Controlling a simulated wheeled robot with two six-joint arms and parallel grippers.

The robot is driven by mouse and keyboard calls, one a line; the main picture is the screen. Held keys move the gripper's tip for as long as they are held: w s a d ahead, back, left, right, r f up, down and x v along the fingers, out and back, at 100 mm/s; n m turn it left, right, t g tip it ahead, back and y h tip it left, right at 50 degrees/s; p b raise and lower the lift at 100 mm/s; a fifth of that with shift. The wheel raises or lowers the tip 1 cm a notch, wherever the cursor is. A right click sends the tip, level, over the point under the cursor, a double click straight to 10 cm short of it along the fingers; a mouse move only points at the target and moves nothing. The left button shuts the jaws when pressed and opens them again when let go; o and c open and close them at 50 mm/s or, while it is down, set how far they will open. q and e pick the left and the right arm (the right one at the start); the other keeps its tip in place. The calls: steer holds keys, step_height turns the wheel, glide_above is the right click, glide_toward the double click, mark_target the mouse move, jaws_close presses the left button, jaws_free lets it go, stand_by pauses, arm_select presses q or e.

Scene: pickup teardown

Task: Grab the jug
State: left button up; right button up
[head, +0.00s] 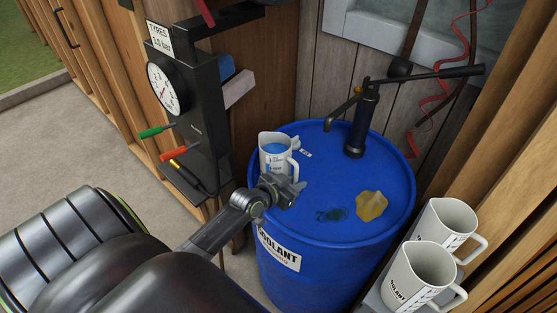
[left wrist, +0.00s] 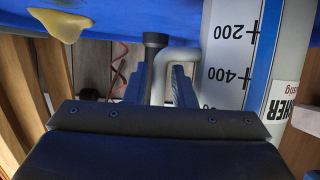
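A white measuring jug (head: 268,163) with blue inside stands upright on top of the blue coolant drum (head: 345,245), at its left rim. In the left wrist view the jug (left wrist: 225,60) shows on the right, upside down, with 200 and 400 marks and part of a label. My left gripper (head: 285,187) is at the jug's handle. In the left wrist view its two fingers (left wrist: 162,88) stand close on either side of the handle (left wrist: 175,57), with little or no gap. My right gripper is not in view.
A hand pump (head: 362,118) stands at the drum's back. A yellow rag or puddle (head: 371,206) and a dark patch (head: 332,215) lie on its top. Two white coolant jugs (head: 421,280) stand at lower right. A tyre gauge post (head: 185,105) is at left.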

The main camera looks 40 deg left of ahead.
arm_select(q)
steer(key=shift+w, duration=0.15)
steer(key=shift+c, duration=0.4)
jaws_close()
stand_by(0.9)
steer(key=shift+r, duration=0.1)
